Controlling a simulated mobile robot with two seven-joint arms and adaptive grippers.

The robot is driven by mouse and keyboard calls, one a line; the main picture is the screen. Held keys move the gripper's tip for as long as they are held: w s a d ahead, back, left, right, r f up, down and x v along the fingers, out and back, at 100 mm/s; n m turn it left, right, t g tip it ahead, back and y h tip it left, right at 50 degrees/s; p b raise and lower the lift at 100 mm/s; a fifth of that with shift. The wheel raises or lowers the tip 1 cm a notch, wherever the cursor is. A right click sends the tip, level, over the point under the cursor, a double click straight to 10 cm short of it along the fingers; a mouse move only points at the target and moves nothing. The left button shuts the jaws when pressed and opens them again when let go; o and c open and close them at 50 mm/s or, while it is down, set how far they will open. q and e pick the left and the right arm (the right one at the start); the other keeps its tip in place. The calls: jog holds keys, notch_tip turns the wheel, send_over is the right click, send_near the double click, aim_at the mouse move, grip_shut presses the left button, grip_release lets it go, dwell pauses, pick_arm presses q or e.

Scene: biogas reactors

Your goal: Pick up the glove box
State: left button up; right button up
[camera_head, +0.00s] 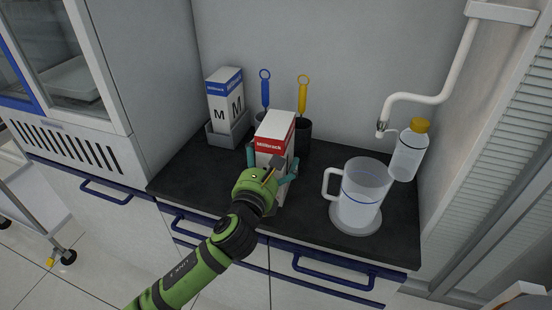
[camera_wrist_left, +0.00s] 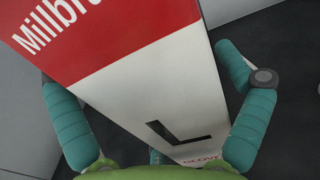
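A white glove box with a red band marked "Millbrack" (camera_head: 272,148) stands in the middle of the dark counter. In the left wrist view this box (camera_wrist_left: 140,95) fills the centre, with a large "L" on its white face. My left gripper (camera_head: 272,164) is at the box, with one teal finger on each side of it. In the left wrist view the gripper (camera_wrist_left: 145,95) is spread, with a narrow gap between the right finger and the box. The left finger is close to the box edge; contact there cannot be told. The box's lower part is hidden by my gripper in the head view.
A blue-banded "M" box (camera_head: 226,98) stands in a grey holder (camera_head: 228,135) at the back left. Blue (camera_head: 265,88) and yellow (camera_head: 302,95) handled tools stand behind the red box.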

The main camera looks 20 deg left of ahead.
pick_arm(q)
jog(key=c, duration=1.1)
jog(key=shift+r, duration=0.1)
